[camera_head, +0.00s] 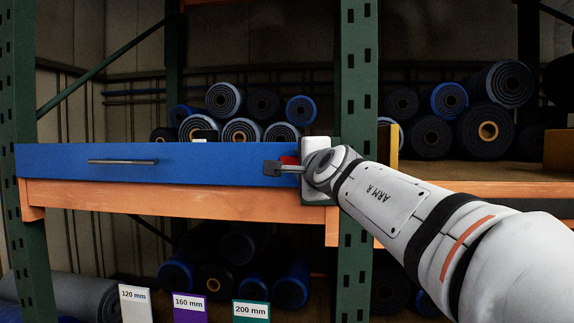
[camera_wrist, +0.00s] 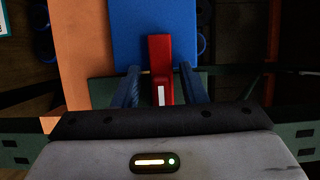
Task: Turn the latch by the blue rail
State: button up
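The blue rail (camera_head: 215,166) is a long blue front panel on an orange shelf beam in the head view. It shows at the top of the wrist view (camera_wrist: 180,35). The red latch (camera_head: 290,160) is at the rail's right end, mostly hidden by my gripper (camera_head: 273,168). In the wrist view the latch (camera_wrist: 160,52) is a red bar with a white mark, pointing toward the palm. My gripper (camera_wrist: 160,74) is open, with one finger on each side of the latch. A small gap shows on both sides.
A green post (camera_head: 358,80) stands right of the rail, behind my wrist. The orange beam (camera_head: 170,199) runs under the rail. A thin grey handle (camera_head: 123,161) is on the rail's left part. Rolled belts (camera_head: 241,131) lie behind and below.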

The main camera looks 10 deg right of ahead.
jog(key=shift+s, duration=0.1)
jog(key=s+d, duration=0.1)
jog(key=s, duration=0.6)
jog(key=shift+s+b, duration=0.3)
